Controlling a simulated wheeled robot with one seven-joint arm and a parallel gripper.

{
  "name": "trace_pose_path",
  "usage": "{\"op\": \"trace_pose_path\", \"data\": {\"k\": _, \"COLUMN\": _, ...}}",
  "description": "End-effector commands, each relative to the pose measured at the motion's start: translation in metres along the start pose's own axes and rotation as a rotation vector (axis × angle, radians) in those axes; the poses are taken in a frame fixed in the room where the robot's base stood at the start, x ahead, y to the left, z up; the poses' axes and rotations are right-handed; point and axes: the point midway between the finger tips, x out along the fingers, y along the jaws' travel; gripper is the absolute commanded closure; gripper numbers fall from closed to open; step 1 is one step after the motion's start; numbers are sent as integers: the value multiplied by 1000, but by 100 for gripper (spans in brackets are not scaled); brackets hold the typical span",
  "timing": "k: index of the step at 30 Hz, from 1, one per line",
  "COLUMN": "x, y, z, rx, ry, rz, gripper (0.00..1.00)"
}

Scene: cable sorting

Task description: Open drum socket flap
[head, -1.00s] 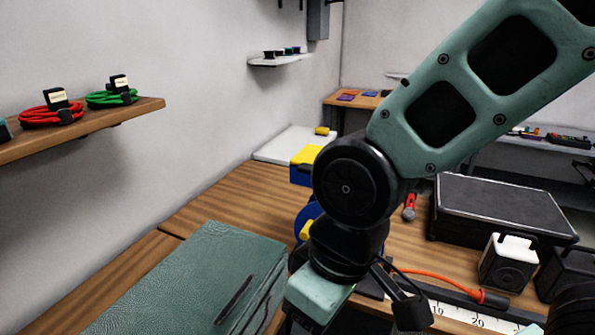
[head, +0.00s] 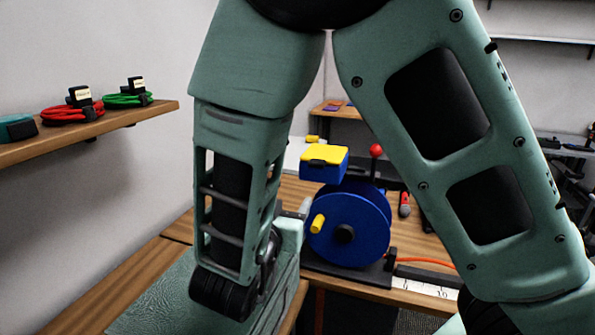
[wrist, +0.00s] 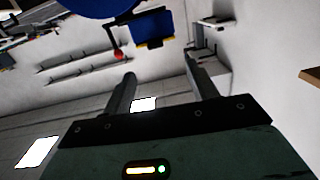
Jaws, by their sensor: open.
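The cable drum (head: 345,235) is a blue reel with a yellow crank knob, standing on a dark base. A blue socket box (head: 322,169) with a yellow flap (head: 324,153) sits above the drum; the flap lies flat over its top. In the wrist view, the picture is turned over: the drum (wrist: 95,7) is at the top edge, with the box (wrist: 150,22) and yellow flap (wrist: 155,42) beside it. My gripper (wrist: 160,66) is open and empty, its fingers apart and short of the flap. In the head view my arm hides most of the gripper.
A red-balled lever (head: 376,150) stands just right of the box; its ball also shows in the wrist view (wrist: 118,55). A ruler strip (head: 425,287) and orange cable (head: 425,262) lie right of the drum. A shelf (head: 95,130) with coiled cables is at left.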

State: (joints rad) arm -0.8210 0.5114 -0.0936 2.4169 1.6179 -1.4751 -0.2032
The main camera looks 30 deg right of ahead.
Motion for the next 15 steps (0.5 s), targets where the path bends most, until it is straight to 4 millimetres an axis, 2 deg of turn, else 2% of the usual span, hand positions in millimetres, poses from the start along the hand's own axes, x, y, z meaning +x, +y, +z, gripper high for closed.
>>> {"op": "trace_pose_path", "data": {"k": 4, "x": 2, "y": 10, "z": -7, "rx": -14, "ry": 59, "rz": 53, "gripper": 42}}
{"op": "trace_pose_path", "data": {"k": 8, "x": 15, "y": 11, "z": -10, "rx": -15, "ry": 62, "rz": 58, "gripper": 42}}
{"op": "trace_pose_path", "data": {"k": 15, "x": 61, "y": 14, "z": -13, "rx": -15, "ry": 60, "rz": 58, "gripper": 42}}
